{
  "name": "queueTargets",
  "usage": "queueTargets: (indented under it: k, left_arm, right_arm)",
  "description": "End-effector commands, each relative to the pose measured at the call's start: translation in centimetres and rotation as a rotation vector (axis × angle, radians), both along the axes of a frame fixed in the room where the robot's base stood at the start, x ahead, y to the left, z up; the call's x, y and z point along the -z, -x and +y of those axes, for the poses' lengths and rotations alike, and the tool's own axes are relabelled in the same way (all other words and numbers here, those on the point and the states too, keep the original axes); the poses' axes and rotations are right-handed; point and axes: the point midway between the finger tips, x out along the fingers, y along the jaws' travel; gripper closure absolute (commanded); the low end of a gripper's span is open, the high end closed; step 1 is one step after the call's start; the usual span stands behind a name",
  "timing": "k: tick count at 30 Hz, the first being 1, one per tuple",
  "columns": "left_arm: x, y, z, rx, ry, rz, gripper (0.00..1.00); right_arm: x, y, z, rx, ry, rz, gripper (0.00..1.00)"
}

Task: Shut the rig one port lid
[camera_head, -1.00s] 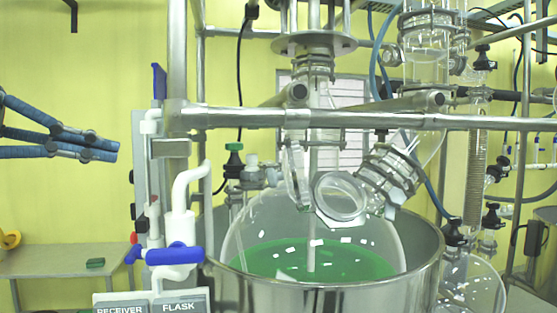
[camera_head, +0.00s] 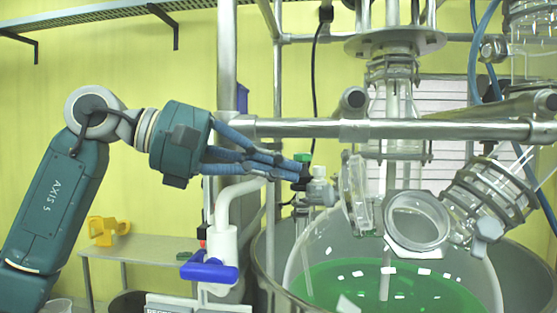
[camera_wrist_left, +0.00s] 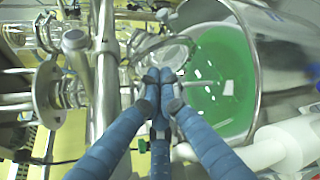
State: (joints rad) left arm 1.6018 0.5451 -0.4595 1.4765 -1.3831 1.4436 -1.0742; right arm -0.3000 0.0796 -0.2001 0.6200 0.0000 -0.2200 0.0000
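The glass port lid (camera_head: 357,192) is a round clear disc with a rim, standing upright on its edge at the left of the port. The port (camera_head: 416,222) is an open round glass neck on the reactor vessel (camera_head: 330,245), which holds green liquid. The lid is open. My left gripper (camera_head: 303,170) reaches in from the left, its blue fingers drawn together and empty. In the head view its tips are left of the lid, with a gap. In the left wrist view the fingertips (camera_wrist_left: 160,78) meet beside the vessel. My right gripper is not in view.
A horizontal steel bar (camera_head: 340,129) runs just above the fingers and lid. A white pipe with a blue valve handle (camera_head: 209,271) stands below my left gripper. A stirrer shaft (camera_head: 391,185) rises behind the port. A low table (camera_head: 150,243) is at the back left.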

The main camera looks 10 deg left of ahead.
Motion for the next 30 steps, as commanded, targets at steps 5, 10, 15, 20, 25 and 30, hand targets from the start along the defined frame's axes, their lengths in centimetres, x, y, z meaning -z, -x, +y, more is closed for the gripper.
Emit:
queueTargets:
  k: [5,10,15,20,25,30]
  left_arm:
    - [0.7,-1.1,-3.0,0.003,0.001,0.003,1.00]
    - [1.4,-1.8,-4.7,0.001,0.000,0.003,1.00]
    - [1.6,-2.0,-5.3,0.001,0.002,0.001,1.00]
    - [1.7,-2.0,-5.3,0.000,0.002,0.000,1.00]
    - [1.7,-2.0,-5.3,-0.001,0.000,0.001,1.00]
    - [1.4,-1.9,-5.6,-0.021,-0.017,-0.002,1.00]
  right_arm:
    - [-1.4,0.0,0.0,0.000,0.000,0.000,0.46]
    - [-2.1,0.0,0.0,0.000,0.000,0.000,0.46]
    - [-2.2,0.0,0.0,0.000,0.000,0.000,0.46]
    - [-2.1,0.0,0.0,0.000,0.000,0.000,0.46]
    - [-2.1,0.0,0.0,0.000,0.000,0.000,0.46]
    - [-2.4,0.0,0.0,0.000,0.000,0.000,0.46]
